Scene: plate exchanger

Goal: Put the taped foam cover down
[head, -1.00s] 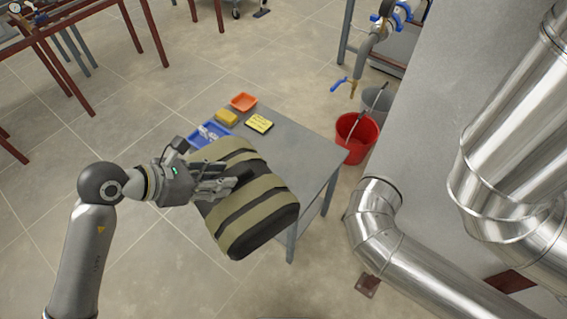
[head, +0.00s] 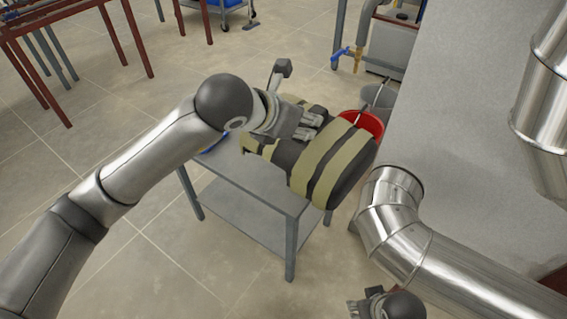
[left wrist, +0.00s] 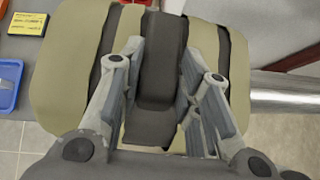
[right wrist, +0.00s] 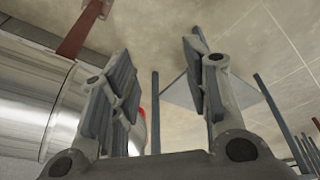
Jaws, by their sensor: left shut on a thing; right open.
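The taped foam cover (head: 318,162) is dark grey with olive tape bands. It is held tilted over the right part of the grey table (head: 250,205) in the head view; whether it touches the top I cannot tell. My left gripper (head: 312,125) is shut on a dark raised part of the cover, and this grip fills the left wrist view (left wrist: 163,75). The cover and my arm hide much of the tabletop. My right gripper (head: 360,308) is at the bottom edge of the head view, and in the right wrist view it is open and empty (right wrist: 160,90).
A red bucket (head: 372,122) and a grey bucket (head: 381,96) stand behind the cover. Shiny pipes (head: 400,235) run at the right. A blue tray (left wrist: 8,82) and a yellow-black box (left wrist: 25,20) lie left of the cover in the left wrist view.

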